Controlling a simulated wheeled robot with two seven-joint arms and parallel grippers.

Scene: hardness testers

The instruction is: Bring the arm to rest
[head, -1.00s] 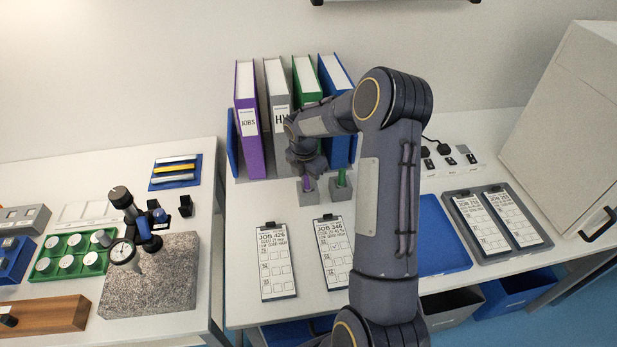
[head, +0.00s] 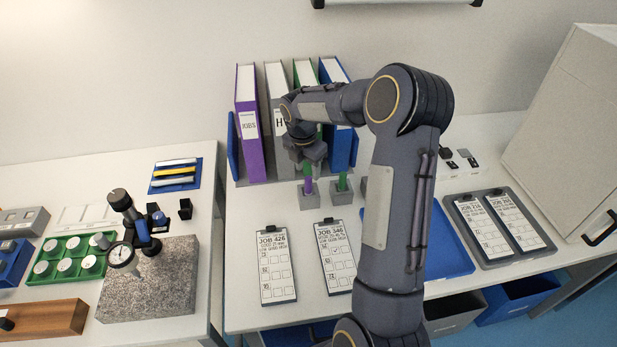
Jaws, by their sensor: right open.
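My right arm comes up from the bottom of the head view and bends over to the left at its elbow. My right gripper (head: 309,158) points down in front of the binders, just above the purple marker (head: 308,178) in its small grey holder (head: 309,198). It is open, and no object shows between its fingers. A green marker (head: 342,181) stands in a second grey holder just to the right. My left gripper is not in view.
Purple, grey, green and blue binders (head: 246,120) stand behind the gripper. Clipboards (head: 276,265) lie in front. My forearm partly covers a blue tray (head: 449,245). A large white cabinet (head: 570,130) is at right.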

